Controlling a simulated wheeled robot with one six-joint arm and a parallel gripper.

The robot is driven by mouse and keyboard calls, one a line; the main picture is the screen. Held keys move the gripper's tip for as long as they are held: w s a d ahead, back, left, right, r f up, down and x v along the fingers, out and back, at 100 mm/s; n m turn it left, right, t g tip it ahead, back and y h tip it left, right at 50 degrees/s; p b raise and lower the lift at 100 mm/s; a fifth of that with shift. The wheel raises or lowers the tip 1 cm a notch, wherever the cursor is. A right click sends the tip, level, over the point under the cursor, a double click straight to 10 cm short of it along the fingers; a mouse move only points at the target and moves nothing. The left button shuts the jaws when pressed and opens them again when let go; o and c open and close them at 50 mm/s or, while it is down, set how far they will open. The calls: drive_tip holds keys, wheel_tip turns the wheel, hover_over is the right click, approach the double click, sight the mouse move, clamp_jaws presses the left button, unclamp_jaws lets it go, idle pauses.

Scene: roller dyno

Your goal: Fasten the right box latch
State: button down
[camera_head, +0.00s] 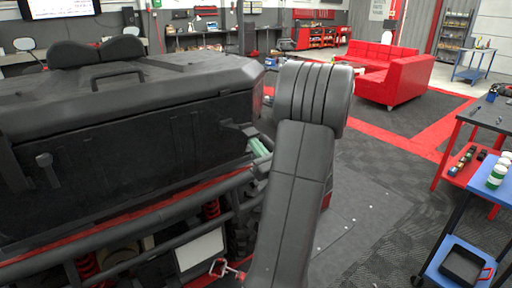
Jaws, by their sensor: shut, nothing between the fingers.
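A large black box (130,150) with its lid down and a handle on top fills the left of the head view, on the back of a vehicle. A T-shaped latch (47,168) shows at the left of its front face. At the right end of that face a small dark part (238,129) sticks out; it lies where the right latch would be, but I cannot tell its shape or position clearly. My arm rises in front of the box's right end and hides what is behind it. My gripper cannot be made out.
Below the box runs the vehicle's dark tubular bumper (130,222), with a red shackle (224,268). A blue cart (450,240) and a workbench (490,115) stand at the right. A red sofa (400,78) is farther back. The floor between is clear.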

drive_tip(key=shift+r+g+h+p, duration=0.3)
drive_tip(key=shift+r+g+p, duration=0.1)
drive_tip(key=shift+r+p, duration=0.75)
drive_tip(key=r+p, duration=0.1)
drive_tip(key=r, duration=0.2)
drive_tip(key=w+a+r+p, duration=0.1)
drive_tip(key=r, duration=0.2)
drive_tip(key=w+r+p, duration=0.1)
drive_tip(key=r+p, duration=0.1)
drive_tip(key=r, duration=0.1)
drive_tip(key=shift+w+a+r, duration=0.1)
drive_tip(key=shift+a+r, duration=0.2)
drive_tip(key=shift+a, duration=0.05)
drive_tip(key=w+a+r, duration=0.5)
drive_tip(key=w+r, duration=0.2)
drive_tip(key=shift+w+a, duration=0.25)
drive_tip(key=shift+w, duration=0.1)
drive_tip(key=shift+f, duration=0.1)
